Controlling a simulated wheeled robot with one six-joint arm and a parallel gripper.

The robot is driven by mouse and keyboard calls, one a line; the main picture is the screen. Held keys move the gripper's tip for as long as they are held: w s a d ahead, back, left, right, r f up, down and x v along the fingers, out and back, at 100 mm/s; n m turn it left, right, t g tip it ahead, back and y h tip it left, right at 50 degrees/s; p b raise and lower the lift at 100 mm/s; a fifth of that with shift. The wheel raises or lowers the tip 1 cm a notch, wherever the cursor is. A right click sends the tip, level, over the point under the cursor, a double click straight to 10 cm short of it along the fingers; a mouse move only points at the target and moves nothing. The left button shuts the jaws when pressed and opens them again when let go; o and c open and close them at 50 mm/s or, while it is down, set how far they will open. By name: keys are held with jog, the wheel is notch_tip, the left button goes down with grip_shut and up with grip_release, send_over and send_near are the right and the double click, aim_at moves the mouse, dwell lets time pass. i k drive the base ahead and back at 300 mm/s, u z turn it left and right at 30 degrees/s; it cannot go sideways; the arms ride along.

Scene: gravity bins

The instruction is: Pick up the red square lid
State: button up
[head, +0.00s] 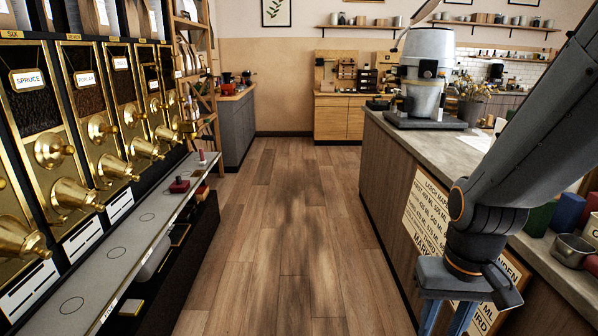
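A small dark red square piece with a raised middle, which looks like the red square lid (179,186), lies on the grey ledge (118,248) below the brass bin spouts at left. My gripper (445,318) is at the bottom right, pointing down beside the counter, far from the lid. Its two blue-grey fingers stand apart with nothing seen between them. The fingertips run to the bottom edge of the picture, so their ends are cut off.
A counter (395,190) with a grinder (425,75) runs along the right. The wooden floor (290,230) between is clear.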

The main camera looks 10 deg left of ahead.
aim_at(178, 183)
jog(key=u, duration=0.15)
jog(key=i, duration=1.8)
jog(key=u, duration=0.75)
jog(key=i, duration=1.9)
jog(key=u, duration=0.55)
jog(key=i, duration=0.65)
jog(key=u, duration=0.15)
